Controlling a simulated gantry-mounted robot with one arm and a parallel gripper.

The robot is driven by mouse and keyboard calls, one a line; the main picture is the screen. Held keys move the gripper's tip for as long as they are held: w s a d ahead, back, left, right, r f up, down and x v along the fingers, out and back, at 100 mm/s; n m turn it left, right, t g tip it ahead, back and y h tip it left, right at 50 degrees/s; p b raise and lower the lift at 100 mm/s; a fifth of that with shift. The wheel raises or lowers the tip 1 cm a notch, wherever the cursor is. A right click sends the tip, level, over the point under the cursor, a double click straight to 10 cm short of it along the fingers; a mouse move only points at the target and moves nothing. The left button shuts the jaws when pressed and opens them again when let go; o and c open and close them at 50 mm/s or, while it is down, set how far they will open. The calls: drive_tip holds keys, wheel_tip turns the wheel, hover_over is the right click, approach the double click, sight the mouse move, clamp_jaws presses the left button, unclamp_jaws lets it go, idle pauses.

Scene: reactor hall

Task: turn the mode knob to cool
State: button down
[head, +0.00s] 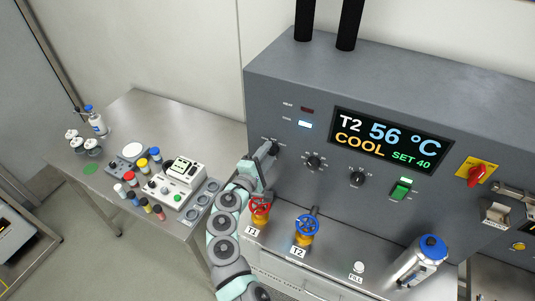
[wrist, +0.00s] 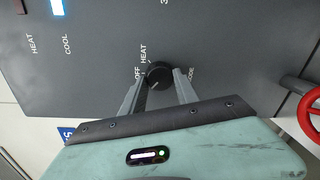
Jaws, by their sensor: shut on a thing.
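The mode knob (wrist: 158,74) is a small black round knob on the grey panel. My gripper (wrist: 157,82) is shut on it, one finger on each side, in the wrist view. OFF and HEAT labels show beside the knob, and the MODE label is partly covered by a finger. I see no COOL label by the knob. In the head view my gripper (head: 271,150) covers most of the knob. The display (head: 392,141) reads T2, 56 °C, COOL, SET 40. The cool lamp (head: 305,124) is lit pale blue; the heat lamp (head: 307,110) is dark.
Two more black knobs (head: 314,162) (head: 358,178), a green switch (head: 401,189) and a red rotary switch (head: 476,174) are on the panel. Red (head: 259,206) and blue (head: 305,225) valve wheels stand below. A side table (head: 120,115) at left holds jars and devices.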

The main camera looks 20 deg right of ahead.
drive_tip(key=c, duration=0.9)
unclamp_jaws()
drive_tip(key=b+v, duration=0.1)
drive_tip(key=v, duration=0.9)
drive_tip(key=shift+s+a+r+b, duration=0.1)
drive_tip(key=shift+s+a+b, duration=0.15)
drive_tip(key=shift+b, duration=0.05)
